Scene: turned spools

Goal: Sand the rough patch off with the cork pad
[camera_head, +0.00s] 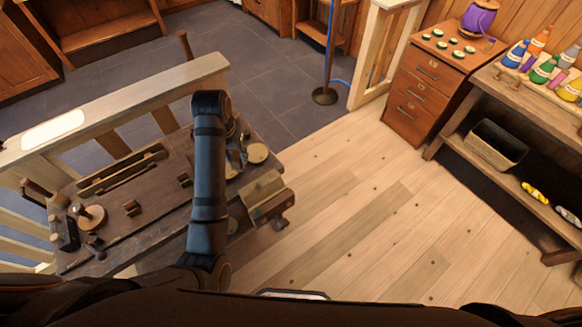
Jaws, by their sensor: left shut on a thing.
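My left arm reaches over a dark wooden workbench (150,215) and bends at its top. My left gripper (237,160) points down over the bench's right part, partly behind the arm. It is shut on a small tan thing, which looks like the cork pad (233,170); its outline is unclear. A pale round wooden piece (257,153) is just right of the gripper; I cannot tell whether they touch. A rough patch is too small to make out. My right gripper is not in view.
A vise-like wooden block (266,197) is at the bench's right end. A round-based wooden piece (91,217) and tools lie on the left. A pale railing (120,106) runs behind. A drawer cabinet (430,85) and a bottle shelf (530,95) stand right; floor between is clear.

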